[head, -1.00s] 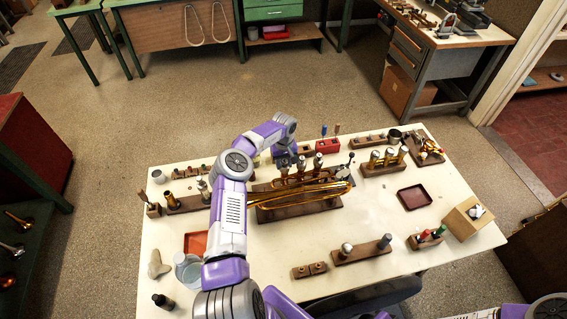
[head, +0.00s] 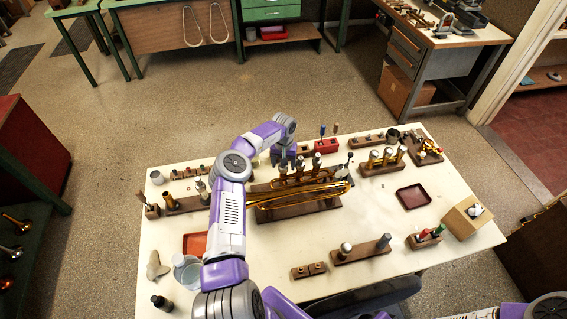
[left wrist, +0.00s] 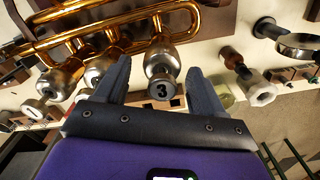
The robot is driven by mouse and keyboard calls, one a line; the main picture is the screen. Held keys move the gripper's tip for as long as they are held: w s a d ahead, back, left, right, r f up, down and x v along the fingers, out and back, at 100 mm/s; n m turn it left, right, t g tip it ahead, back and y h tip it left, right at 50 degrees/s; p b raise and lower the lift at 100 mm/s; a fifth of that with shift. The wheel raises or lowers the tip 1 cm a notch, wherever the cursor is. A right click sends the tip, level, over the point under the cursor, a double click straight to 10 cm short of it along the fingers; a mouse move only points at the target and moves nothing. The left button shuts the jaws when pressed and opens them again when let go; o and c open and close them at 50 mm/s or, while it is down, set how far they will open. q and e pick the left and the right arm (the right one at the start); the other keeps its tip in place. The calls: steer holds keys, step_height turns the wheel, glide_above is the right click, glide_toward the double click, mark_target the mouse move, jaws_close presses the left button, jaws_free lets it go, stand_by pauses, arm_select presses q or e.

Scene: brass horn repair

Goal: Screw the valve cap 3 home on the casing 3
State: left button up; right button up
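The brass horn (head: 300,201) lies on a dark wooden stand in the middle of the table, with its silver valve casings upright. In the left wrist view, the valve cap 3 (left wrist: 162,89) is a dark, round cap marked 3. It sits at the end of the silver casing 3 (left wrist: 160,60), in line with it; I cannot tell how far it is screwed on. My left gripper (left wrist: 160,88) is open, one finger on each side of the cap, with gaps visible. In the head view, my left gripper (head: 284,160) is at the horn's valves. My right gripper is not in view.
Wooden blocks with valve parts (head: 381,167) stand around the horn. A dark red tray (head: 413,197) lies to the right. The table (head: 375,215) is clear in between.

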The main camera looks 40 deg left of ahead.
arm_select(q)
steer(key=shift+r, duration=0.15)
step_height(320, 180, up, 7)
steer(key=shift+r, duration=0.15)
stand_by(0.4)
